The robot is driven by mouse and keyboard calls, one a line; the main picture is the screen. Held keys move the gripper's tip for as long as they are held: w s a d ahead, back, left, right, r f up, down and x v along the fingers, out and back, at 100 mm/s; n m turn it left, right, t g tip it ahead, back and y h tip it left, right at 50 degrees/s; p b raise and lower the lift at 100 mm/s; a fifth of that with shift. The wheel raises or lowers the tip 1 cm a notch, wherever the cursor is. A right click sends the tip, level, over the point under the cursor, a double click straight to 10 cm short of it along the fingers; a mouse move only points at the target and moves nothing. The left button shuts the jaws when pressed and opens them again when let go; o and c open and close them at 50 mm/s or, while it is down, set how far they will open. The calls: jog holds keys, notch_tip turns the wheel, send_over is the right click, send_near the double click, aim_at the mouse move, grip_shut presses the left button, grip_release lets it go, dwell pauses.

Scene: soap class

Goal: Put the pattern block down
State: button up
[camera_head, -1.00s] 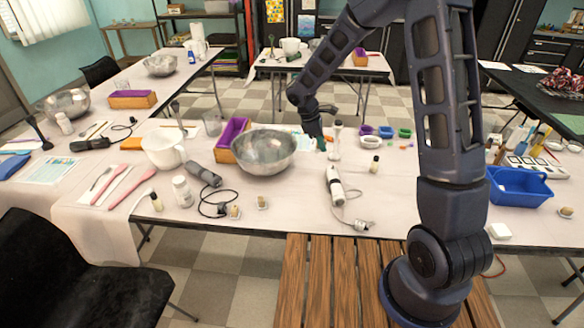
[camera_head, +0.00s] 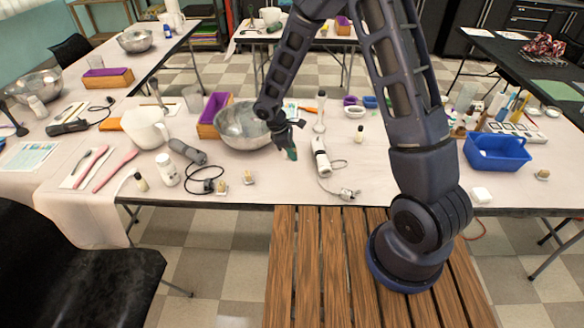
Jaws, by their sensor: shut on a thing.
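The pattern block, seen as a small dark green piece (camera_head: 291,154), shows at the tip of my gripper (camera_head: 289,146). My gripper points down and is shut on it. They appear in front of the right side of the steel bowl (camera_head: 240,127), over the pale tabletop (camera_head: 285,186). The block is small in the view, and I cannot tell its shape or how far it is above the table.
A white hand blender (camera_head: 321,158) with a cord lies just right of my gripper. A dark blender (camera_head: 187,152) lies left of the bowl. Small soap pieces (camera_head: 249,177) sit near the front edge. A blue bin (camera_head: 497,152) stands at the right. Bare tabletop shows below my gripper.

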aim_at(296, 175)
jog(key=shift+f, duration=4.35)
jog(key=shift+f, duration=0.15)
jog(key=o, duration=1)
jog(key=shift+c, duration=0.2)
jog(key=v, duration=1.2)
